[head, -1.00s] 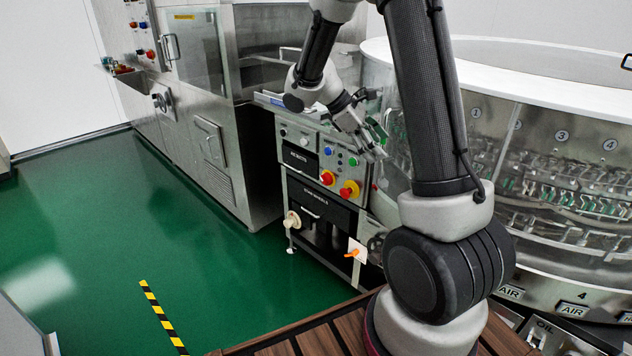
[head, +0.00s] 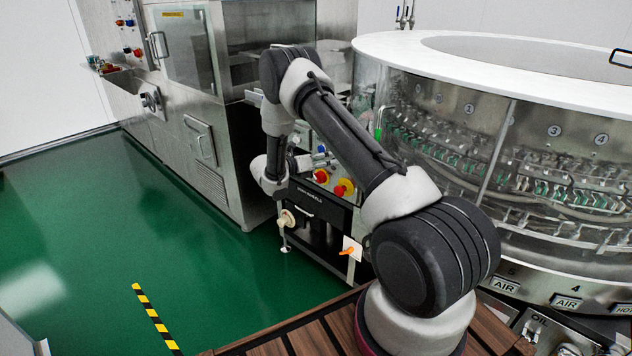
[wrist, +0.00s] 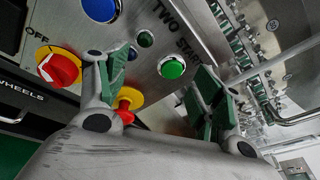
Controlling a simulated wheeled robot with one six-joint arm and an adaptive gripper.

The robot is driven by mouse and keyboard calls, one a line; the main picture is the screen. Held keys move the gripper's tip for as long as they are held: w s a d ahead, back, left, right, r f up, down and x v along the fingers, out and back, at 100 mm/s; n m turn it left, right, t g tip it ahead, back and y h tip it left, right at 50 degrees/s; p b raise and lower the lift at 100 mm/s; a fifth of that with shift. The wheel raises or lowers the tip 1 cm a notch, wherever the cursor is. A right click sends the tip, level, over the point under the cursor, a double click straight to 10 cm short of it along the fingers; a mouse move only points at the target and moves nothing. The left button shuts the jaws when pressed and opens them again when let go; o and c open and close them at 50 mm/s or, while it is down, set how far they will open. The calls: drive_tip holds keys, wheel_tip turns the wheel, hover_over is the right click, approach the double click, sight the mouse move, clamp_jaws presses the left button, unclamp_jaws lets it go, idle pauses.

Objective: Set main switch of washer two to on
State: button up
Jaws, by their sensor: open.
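The control panel (wrist: 150,32) fills the upper wrist view, with "TWO START" lettering on it. A red rotary switch (wrist: 60,68) on a yellow plate sits at its left, beside an "OFF" label; its exact setting is hard to tell. It seems to be the left red-and-yellow control (head: 321,176) in the head view. A red knob (wrist: 125,103) on a yellow disc is partly hidden behind a finger. My gripper (wrist: 164,78) is open and empty, its green-padded fingers spread before the panel. The switch lies left of both fingers, apart from them.
A green button (wrist: 171,68) shows between the fingers, and a blue button (wrist: 100,8) above. The round glass-walled machine (head: 480,130) stands right of the panel. A steel cabinet (head: 215,150) stands left. Green floor (head: 100,215) is open at the left.

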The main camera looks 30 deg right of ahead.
sight(317, 179)
drive_tip(key=w+a+f+n+t, duration=0.2)
drive_tip(key=a+f+n+t, duration=0.1)
drive_tip(key=f+n, duration=0.3)
drive_tip(key=w+a+f+n+t, duration=0.3)
drive_tip(key=f+t, duration=0.1)
drive_tip(key=f, duration=0.4)
drive_tip(key=x, duration=0.7)
drive_tip(key=shift+w+d, duration=0.1)
drive_tip(key=shift+d, duration=0.3)
drive_tip(key=c, duration=1)
